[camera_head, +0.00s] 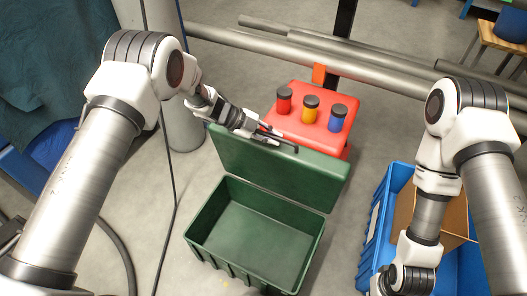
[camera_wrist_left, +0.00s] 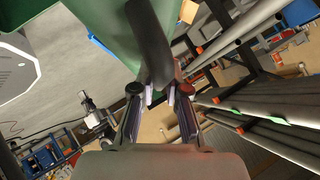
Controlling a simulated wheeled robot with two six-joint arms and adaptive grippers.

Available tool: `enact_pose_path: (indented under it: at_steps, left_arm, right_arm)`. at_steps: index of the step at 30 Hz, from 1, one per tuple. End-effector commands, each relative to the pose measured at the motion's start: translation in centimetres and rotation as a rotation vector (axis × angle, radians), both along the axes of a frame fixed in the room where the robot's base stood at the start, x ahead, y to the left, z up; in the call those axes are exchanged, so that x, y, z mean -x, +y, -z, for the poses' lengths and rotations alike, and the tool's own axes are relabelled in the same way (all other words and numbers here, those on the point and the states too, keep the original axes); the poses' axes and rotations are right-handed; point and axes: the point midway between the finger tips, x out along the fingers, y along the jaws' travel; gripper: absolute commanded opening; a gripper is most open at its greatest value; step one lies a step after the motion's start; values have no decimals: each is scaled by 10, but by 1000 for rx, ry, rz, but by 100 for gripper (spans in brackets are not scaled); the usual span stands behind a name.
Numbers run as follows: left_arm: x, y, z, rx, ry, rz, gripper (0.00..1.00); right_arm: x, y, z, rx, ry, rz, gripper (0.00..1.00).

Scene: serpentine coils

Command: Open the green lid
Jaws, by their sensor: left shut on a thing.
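The green lid (camera_head: 285,166) stands raised at the back of the green box (camera_head: 203,213), tilted up from its far edge. The box is open at the top and looks empty inside. My left gripper (camera_head: 268,135) is at the lid's upper edge, shut on the dark lid handle (camera_head: 287,145). In the left wrist view the handle (camera_wrist_left: 151,45) runs down between the fingers (camera_wrist_left: 157,95), with part of the green lid (camera_wrist_left: 95,20) beside it. The right arm reaches down at the lower right, and its fingertips are out of view.
A red stool (camera_head: 298,132) behind the lid carries red (camera_head: 284,100), yellow (camera_head: 310,109) and blue (camera_head: 337,118) jars close to my left gripper. A blue crate (camera_head: 377,220) with a cardboard box stands at right. Grey pipes (camera_head: 300,54) cross behind.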

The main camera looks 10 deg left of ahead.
Motion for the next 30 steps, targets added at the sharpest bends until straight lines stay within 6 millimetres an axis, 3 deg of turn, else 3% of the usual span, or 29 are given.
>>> enact_pose_path:
  at_steps: [6,18,19,21,30]
  left_arm:
    - [-15,-6,-1,1,0,0,0]
    - [-17,-6,-1,1,-1,1,0]
    - [-17,-6,-2,1,-1,1,20]
    - [-17,-6,-1,1,-1,1,39]
    - [-17,-5,-2,1,-1,-1,39]
  right_arm:
    - [0,0,3,0,0,0,0]
    - [0,0,3,0,0,0,0]
    - [0,0,3,0,-1,0,0]
    - [0,0,3,0,0,0,0]
    - [0,0,3,0,0,0,0]
